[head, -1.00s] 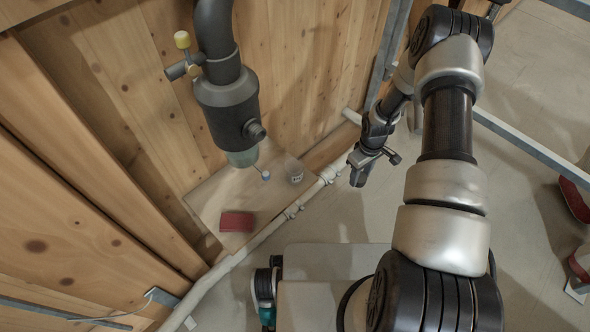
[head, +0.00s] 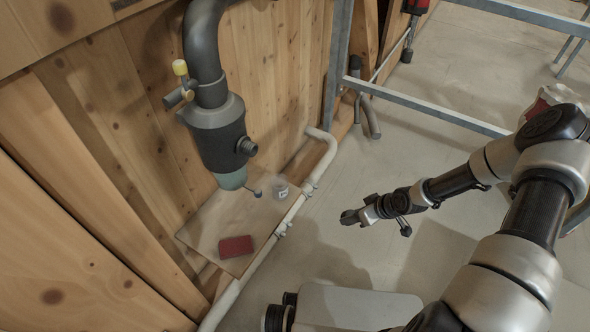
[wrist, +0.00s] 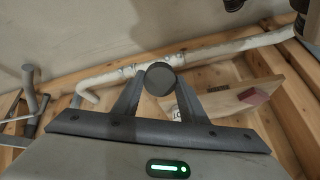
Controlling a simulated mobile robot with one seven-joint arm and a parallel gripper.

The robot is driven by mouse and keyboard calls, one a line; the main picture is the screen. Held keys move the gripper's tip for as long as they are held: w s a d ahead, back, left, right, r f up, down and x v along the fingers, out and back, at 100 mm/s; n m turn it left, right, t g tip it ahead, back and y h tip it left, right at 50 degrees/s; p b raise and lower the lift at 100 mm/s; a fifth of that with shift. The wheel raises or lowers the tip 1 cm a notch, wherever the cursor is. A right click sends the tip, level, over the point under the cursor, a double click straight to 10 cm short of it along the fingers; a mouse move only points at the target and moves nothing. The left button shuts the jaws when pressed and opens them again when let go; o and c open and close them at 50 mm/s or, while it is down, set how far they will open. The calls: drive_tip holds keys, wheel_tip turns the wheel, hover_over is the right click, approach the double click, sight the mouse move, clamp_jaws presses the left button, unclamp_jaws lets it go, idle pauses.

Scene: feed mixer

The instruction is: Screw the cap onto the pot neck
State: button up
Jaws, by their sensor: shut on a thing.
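The pot (head: 216,128) is a dark grey vessel hanging from a thick curved pipe at the wooden wall in the head view. A short dark neck (head: 247,147) sticks out of its right side, and no cap shows on it. My gripper (head: 352,216) is out to the right of the pot, over open floor, pointing left, well apart from the neck. In the wrist view its two fingers are shut on a dark round cap (wrist: 160,78), whose flat round face shows. The cap is hard to make out in the head view.
A wooden shelf (head: 207,236) below the pot bears a red block (head: 235,246) and a clear labelled jar (head: 281,189). A pale pipe (head: 262,250) runs along its front edge. A metal rail (head: 430,106) crosses behind my arm. The floor between gripper and shelf is clear.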

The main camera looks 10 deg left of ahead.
drive_tip(key=a+r+t+y, duration=0.2)
drive_tip(key=a+r+y, duration=0.25)
drive_tip(key=a, duration=0.25)
drive_tip(key=n+t+y, duration=0.2)
drive_tip(key=y, duration=0.5)
approach(254, 151)
drive_tip(key=shift+d+r+b, duration=0.1)
drive_tip(key=shift+d+b, duration=0.3)
drive_tip(key=shift+d, duration=0.2)
drive_tip(key=shift+d, duration=0.1)
drive_tip(key=shift+b+x, duration=0.45)
drive_tip(key=shift+x, duration=2.45)
drive_tip(key=shift+w+a+g+b, duration=0.15)
drive_tip(key=shift+w+a+b, duration=0.15)
drive_tip(key=shift+a, duration=0.45)
drive_tip(key=shift+w+a+g+b, duration=0.15)
drive_tip(key=shift+a+b, duration=0.1)
drive_tip(key=shift+a, duration=0.5)
drive_tip(key=o, duration=1.1)
